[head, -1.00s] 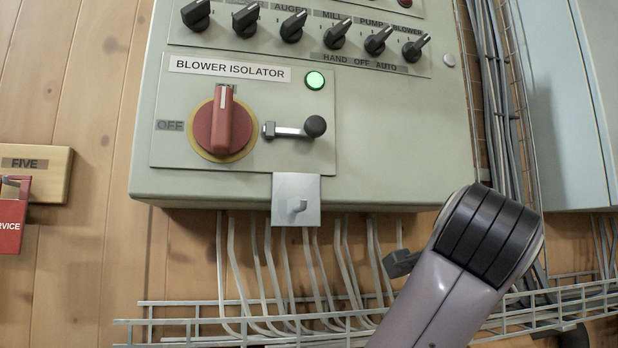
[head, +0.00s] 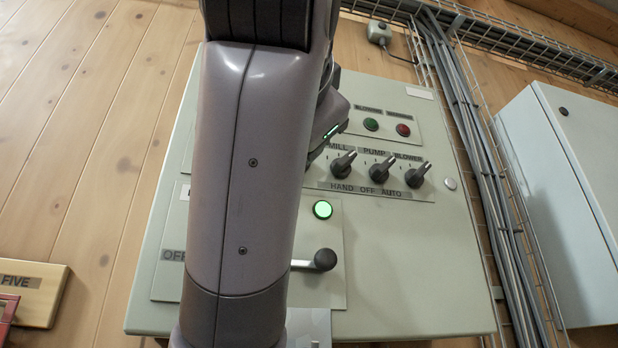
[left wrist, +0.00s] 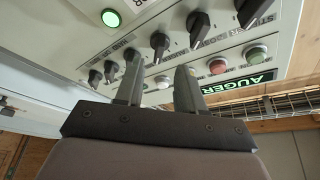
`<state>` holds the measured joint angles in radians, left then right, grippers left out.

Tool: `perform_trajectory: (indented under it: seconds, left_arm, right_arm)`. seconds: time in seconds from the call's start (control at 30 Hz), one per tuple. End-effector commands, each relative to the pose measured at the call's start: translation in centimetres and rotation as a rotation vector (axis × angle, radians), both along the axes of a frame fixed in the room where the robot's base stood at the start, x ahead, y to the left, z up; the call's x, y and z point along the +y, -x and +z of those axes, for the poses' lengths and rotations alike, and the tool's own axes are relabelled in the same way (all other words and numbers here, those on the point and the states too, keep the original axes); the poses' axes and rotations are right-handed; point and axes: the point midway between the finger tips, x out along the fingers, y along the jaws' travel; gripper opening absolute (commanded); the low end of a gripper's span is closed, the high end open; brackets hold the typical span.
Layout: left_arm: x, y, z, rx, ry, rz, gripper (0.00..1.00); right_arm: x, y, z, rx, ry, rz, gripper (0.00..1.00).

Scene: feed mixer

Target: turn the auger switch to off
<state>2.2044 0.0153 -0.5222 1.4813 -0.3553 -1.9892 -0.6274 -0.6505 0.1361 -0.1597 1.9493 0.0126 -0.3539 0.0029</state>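The auger switch (left wrist: 158,45) is a black rotary knob in the row on the grey-green panel. In the left wrist view, which sees the panel turned about, its handle slants down-left. My left gripper (left wrist: 159,66) is open, one finger on each side of that knob in the picture. I cannot tell whether the fingers touch it. In the head view my arm hides the auger switch and the gripper's fingers. A lit AUGER sign (left wrist: 237,82) shows in the left wrist view. My right gripper is in neither view.
The mill (head: 342,164), pump (head: 382,170) and blower (head: 417,174) knobs sit right of my arm. The lit green isolator lamp (head: 322,210) and black-ended lever (head: 325,259) are below. A grey cabinet (head: 560,200) stands right, past the cables.

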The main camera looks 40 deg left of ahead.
Motion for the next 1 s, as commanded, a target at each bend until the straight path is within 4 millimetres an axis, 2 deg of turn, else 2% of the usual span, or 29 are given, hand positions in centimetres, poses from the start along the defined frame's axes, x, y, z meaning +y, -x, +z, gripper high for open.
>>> perform_trajectory:
  seconds: [0.07,0.33,0.73,0.83,0.87,1.0]
  left_arm:
    - [0.8,-1.1,0.7,0.005,0.002,0.004,0.38]
    - [2.7,-4.2,1.5,0.004,0.000,0.002,0.38]
    - [3.2,-5.0,1.6,0.002,-0.002,0.000,0.38]
    - [3.2,-5.0,1.6,0.002,-0.002,0.000,0.06]
    - [3.2,-5.0,1.6,0.002,-0.002,0.000,0.00]
    - [3.1,-5.0,1.6,0.002,-0.002,0.000,0.00]
  right_arm:
    - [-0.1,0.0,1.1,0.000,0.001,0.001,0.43]
    - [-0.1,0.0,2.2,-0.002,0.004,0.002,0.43]
    - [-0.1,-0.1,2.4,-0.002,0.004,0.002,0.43]
    - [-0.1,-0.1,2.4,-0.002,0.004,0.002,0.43]
    - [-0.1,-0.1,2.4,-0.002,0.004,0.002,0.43]
    - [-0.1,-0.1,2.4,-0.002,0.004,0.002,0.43]
